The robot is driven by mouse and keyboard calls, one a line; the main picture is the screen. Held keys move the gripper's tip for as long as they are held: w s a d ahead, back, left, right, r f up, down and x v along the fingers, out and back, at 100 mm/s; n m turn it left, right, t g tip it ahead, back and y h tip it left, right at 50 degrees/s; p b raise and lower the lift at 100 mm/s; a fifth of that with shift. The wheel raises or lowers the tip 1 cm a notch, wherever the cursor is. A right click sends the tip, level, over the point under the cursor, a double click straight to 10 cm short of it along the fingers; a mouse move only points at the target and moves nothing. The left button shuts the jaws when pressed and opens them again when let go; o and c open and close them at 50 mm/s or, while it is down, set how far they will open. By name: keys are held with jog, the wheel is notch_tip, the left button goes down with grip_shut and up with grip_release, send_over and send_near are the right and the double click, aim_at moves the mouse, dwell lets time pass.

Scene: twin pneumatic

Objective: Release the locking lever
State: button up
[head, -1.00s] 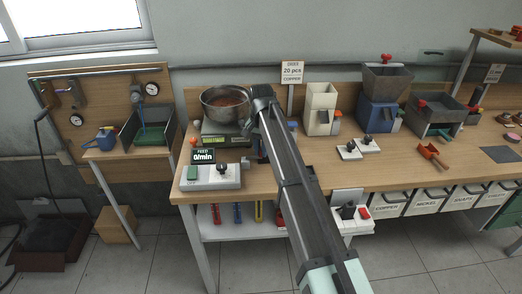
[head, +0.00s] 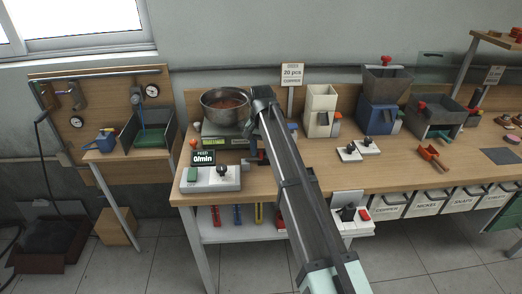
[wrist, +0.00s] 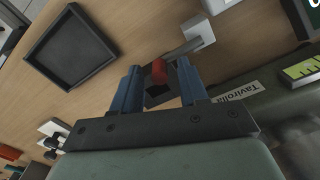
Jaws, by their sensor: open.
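A red-ended handle (wrist: 159,72) on a grey rod lies between my fingers in the wrist view. The rod runs up to a small pale block (wrist: 199,33). This looks like the locking lever, but I cannot be certain. My gripper (wrist: 157,66) is open, with one blue finger on each side of the red end. I cannot tell whether a finger touches it. In the head view my arm hides most of this spot. A dark part with some red (head: 262,158) shows beside the arm, right of the feeder display (head: 203,157).
A scale (head: 224,138) carrying a metal bowl (head: 212,112) stands behind the white switch box (head: 211,180). The wrist view shows an empty dark tray (wrist: 72,46) on bare wood. Cream (head: 320,108) and blue (head: 380,116) hoppers stand right of my arm.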

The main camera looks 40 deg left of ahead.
aim_at(261, 151)
notch_tip(261, 151, up, 14)
jog(key=shift+f, duration=0.2)
dwell(0.8)
